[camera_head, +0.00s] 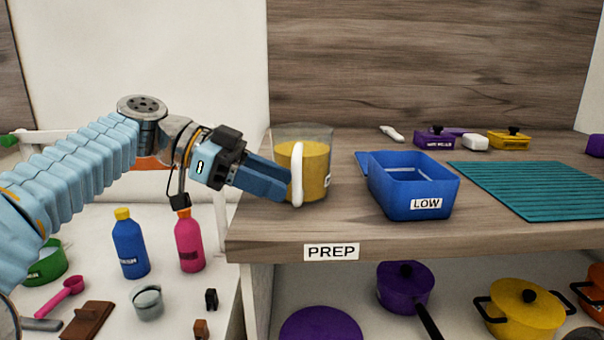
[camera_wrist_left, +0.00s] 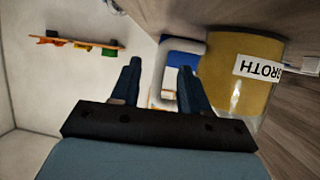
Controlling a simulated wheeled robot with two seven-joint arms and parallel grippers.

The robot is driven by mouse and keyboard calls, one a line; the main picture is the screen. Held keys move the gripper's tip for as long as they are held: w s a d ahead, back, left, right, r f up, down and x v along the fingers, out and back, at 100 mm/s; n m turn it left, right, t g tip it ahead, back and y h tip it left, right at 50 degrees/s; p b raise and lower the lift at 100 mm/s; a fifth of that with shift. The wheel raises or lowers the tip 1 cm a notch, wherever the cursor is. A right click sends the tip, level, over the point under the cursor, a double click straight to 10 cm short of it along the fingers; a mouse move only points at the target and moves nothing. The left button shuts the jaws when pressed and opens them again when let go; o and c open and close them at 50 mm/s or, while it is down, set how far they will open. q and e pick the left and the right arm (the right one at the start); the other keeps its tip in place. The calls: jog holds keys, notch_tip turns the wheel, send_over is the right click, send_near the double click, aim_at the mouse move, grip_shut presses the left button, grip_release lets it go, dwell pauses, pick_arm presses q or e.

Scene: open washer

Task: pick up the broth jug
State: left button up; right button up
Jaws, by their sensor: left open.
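The broth jug (camera_head: 317,167) is a clear container of yellow-brown broth with a white handle (camera_head: 297,174) on its near left side. It stands upright on the counter near the left front edge. My left gripper (camera_head: 289,188) is open and reaches in from the left at the handle. In the left wrist view the jug (camera_wrist_left: 238,75) is at the right, its BROTH label upside down. The white handle (camera_wrist_left: 161,62) shows beyond and between the open fingertips (camera_wrist_left: 160,70). I cannot tell whether either finger touches it. My right gripper is not in view.
On the wooden counter (camera_head: 256,240), a blue LOW bin (camera_head: 394,198) stands right of the jug, with a teal ribbed mat (camera_head: 530,188) beyond it. Small lidded containers sit at the back. Pots fill the shelf below. Blue (camera_head: 130,248) and pink (camera_head: 189,245) bottles stand lower left.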

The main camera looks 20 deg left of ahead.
pick_arm(q)
jog(key=x, duration=0.6)
jog(key=shift+c, duration=0.3)
grip_shut()
jog(key=shift+r, duration=0.1)
